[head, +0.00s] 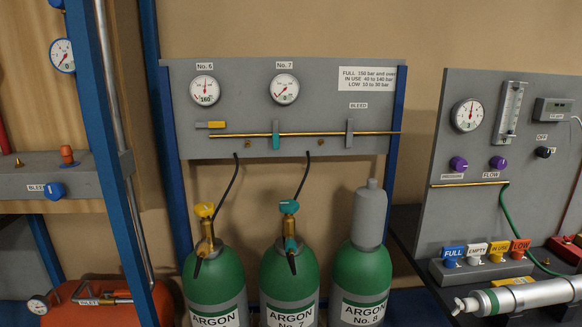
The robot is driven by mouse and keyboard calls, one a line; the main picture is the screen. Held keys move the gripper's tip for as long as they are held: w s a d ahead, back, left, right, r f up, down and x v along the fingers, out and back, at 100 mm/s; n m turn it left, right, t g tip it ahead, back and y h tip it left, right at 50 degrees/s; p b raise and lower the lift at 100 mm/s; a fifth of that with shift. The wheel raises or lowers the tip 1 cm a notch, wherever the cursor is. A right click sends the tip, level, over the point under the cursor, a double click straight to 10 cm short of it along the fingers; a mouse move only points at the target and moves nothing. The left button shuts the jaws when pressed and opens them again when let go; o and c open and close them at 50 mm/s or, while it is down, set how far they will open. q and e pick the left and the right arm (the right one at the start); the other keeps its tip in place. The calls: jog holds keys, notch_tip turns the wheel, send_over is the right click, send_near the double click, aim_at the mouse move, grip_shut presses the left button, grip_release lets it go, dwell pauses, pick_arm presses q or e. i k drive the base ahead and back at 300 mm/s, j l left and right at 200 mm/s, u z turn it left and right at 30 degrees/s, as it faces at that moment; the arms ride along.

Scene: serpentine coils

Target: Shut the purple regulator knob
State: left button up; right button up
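Two purple knobs stick out of the grey panel (540,210) on the right in the head view. The left purple knob (458,164) has a small label below it that seems to read PRESSURE. The right purple knob (498,163) sits above a label reading FLOW. Both are round, and I cannot tell from here whether either is open or shut. A round gauge (467,115) is above the left knob, and a clear flow tube (510,108) is above the right one. Neither of my grippers is in view.
A brass pipe (468,184) and a green hose (510,222) run below the knobs. Green argon cylinders (216,280) stand in the middle, a red tank (80,310) at lower left.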

aim_at(460, 165)
jog(key=z, duration=1.35)
